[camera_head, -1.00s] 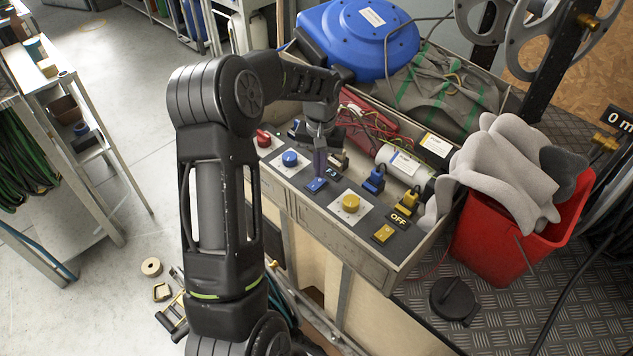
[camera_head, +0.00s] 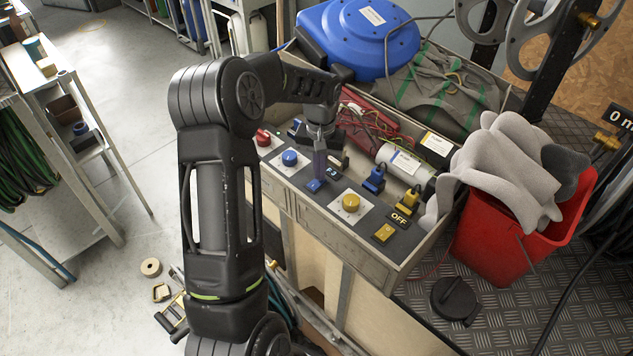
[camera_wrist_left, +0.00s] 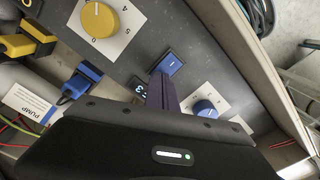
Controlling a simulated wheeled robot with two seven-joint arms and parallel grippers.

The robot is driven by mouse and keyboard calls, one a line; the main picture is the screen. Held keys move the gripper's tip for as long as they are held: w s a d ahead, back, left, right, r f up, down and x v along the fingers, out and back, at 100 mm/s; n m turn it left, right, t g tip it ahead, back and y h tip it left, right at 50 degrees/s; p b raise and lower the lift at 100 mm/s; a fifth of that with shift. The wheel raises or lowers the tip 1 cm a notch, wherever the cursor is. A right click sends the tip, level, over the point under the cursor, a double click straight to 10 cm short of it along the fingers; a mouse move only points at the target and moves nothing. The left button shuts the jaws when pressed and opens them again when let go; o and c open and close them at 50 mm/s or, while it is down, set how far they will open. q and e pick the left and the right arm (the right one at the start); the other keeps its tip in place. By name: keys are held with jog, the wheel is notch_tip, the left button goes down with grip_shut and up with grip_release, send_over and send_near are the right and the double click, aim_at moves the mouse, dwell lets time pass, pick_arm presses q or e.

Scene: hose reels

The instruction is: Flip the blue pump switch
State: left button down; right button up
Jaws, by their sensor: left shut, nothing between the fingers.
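The blue switch (camera_head: 314,186) sits on the dark panel of the control box, between the blue knob and the yellow knob. In the left wrist view the blue switch (camera_wrist_left: 171,62) shows a white mark on its face. My left gripper (camera_head: 320,180) points down with its fingers shut and empty, the tips right at the switch. In the left wrist view the fingertips (camera_wrist_left: 160,76) reach the switch's near edge; I cannot tell whether they touch it. My right gripper is not in view.
A blue knob (camera_head: 289,158), a yellow knob (camera_head: 351,203), a yellow switch (camera_head: 384,233) and a blue plug (camera_head: 374,180) are close by on the box. Red wires and a grey cylinder lie behind. A red bucket (camera_head: 500,240) with grey cloth stands at the right.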

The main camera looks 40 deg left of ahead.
pick_arm(q)
jog(key=shift+f, duration=0.35)
jog(key=shift+r+p, duration=2.15)
jog(key=shift+r, duration=1.35)
